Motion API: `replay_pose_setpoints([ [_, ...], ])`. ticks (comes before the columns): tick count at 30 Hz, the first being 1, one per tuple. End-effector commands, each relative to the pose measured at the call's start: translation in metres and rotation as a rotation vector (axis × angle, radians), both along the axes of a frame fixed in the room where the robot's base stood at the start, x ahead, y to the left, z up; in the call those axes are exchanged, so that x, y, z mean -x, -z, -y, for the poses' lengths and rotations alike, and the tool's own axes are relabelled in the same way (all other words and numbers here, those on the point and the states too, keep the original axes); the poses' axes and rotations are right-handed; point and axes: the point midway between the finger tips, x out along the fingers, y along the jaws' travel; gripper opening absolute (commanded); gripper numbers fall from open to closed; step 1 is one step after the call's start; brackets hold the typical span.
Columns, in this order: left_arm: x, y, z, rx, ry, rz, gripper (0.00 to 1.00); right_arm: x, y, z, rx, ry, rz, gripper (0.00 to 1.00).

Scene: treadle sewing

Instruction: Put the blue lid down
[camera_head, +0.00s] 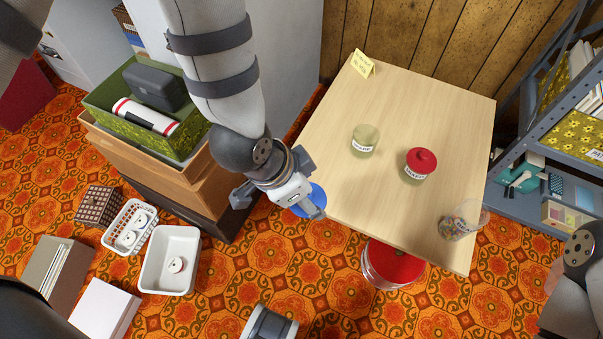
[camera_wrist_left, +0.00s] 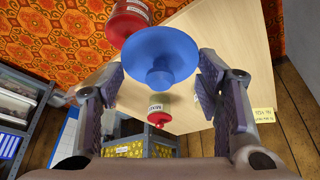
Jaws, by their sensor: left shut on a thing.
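The blue lid (camera_head: 314,196) is a round disc with a knob, partly hidden by my gripper in the head view. My left gripper (camera_head: 297,199) is shut on it and holds it by the left edge of the wooden table (camera_head: 330,150). In the left wrist view the lid (camera_wrist_left: 160,48) sits between the two fingers (camera_wrist_left: 158,82), its knob towards the camera. An open labelled jar (camera_head: 365,138) stands on the table. A labelled jar with a red lid (camera_head: 420,161) stands to its right. My right gripper is out of view; only part of that arm shows.
A clear container of colourful bits (camera_head: 460,225) is at the table's right front corner. A yellow note (camera_head: 362,65) stands at the back. White bins (camera_head: 170,262) stand on the floor. The table's left part is clear.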

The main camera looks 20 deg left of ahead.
Motion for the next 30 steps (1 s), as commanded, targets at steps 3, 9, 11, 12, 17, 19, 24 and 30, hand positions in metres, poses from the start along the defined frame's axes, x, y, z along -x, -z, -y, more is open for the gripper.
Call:
replay_pose_setpoints([
  [3, -0.021, 0.01, -0.005, 0.003, -0.014, 0.003, 0.45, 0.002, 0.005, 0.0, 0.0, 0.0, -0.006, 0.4],
  [9, -0.083, 0.041, -0.021, 0.002, -0.012, 0.003, 0.45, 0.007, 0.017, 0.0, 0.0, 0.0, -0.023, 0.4],
  [11, -0.096, 0.056, -0.025, 0.002, -0.012, -0.004, 0.45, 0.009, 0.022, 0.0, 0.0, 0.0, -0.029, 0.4],
  [12, -0.104, 0.066, -0.027, 0.001, -0.01, -0.005, 0.45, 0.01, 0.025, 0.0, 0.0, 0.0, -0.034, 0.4],
  [17, -0.126, 0.091, -0.032, 0.0, -0.008, -0.003, 0.45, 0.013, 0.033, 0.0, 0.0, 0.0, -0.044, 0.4],
  [19, -0.131, 0.095, -0.033, 0.001, -0.007, -0.001, 0.45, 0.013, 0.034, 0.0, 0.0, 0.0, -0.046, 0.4],
  [24, -0.135, 0.12, -0.034, 0.001, -0.006, -0.005, 0.45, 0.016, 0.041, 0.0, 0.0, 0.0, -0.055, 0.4],
  [30, -0.137, 0.13, -0.034, 0.001, -0.006, 0.002, 0.45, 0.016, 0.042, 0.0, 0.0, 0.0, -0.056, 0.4],
])
